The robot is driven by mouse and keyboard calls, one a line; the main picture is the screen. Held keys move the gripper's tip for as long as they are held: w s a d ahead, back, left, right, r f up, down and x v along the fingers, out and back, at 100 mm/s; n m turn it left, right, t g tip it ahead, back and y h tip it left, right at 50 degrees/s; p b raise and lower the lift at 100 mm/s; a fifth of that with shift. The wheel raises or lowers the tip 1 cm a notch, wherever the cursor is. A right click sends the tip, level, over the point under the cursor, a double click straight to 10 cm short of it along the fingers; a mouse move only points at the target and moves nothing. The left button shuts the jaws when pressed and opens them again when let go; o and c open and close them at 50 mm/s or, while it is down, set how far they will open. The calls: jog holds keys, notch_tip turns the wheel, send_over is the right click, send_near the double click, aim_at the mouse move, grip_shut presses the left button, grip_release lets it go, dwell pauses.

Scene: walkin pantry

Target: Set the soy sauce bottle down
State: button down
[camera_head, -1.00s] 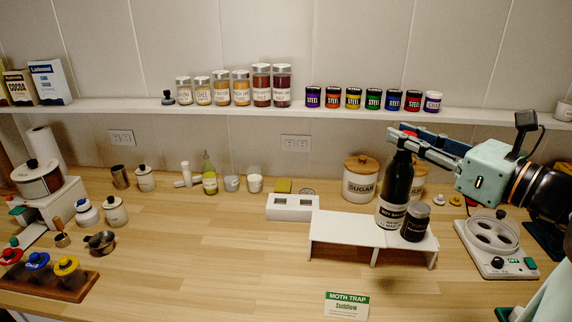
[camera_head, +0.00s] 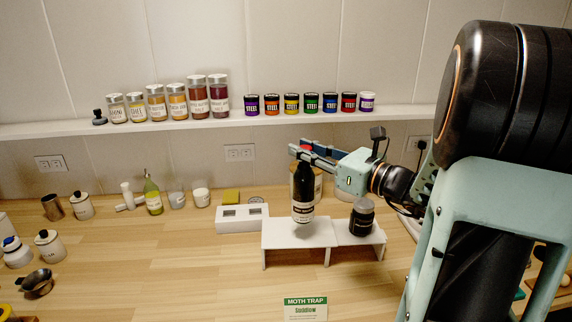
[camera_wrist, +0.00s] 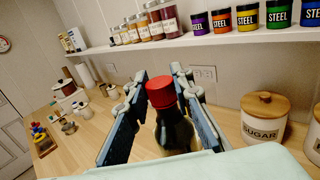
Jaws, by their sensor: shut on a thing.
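The soy sauce bottle (camera_head: 303,193) is dark with a pale label and stands upright in the head view, over the left part of the white riser (camera_head: 280,234). I cannot tell whether its base touches the riser top or hangs just above it. My gripper (camera_head: 300,153) is shut on the bottle near its neck, coming in from the right. In the wrist view the bottle's red cap (camera_wrist: 161,92) sits between the two fingers, with the dark bottle body (camera_wrist: 174,132) below.
A dark jar (camera_head: 362,218) stands on the riser right of the bottle, with a gap between. A sugar canister (camera_wrist: 264,118) is behind the riser. The counter in front is clear around a moth trap card (camera_head: 305,308).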

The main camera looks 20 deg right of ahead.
jog(key=shift+w+a+f, duration=0.25)
jog(key=shift+w+f, duration=0.7)
jog(key=shift+f, duration=1.65)
jog(key=shift+f, duration=0.2)
jog(key=c, duration=1.7)
grip_release()
jog(key=shift+r, duration=0.1)
jog(key=shift+s+d, duration=0.15)
jog(key=b, duration=0.1)
send_near(299, 167)
jog(key=shift+w+d+f, duration=0.15)
jog(key=shift+d+f, duration=0.15)
jog(key=shift+d, duration=0.2)
jog(key=shift+w+d+f, duration=0.1)
jog(key=shift+d+f, duration=0.2)
jog(key=shift+d, duration=0.2)
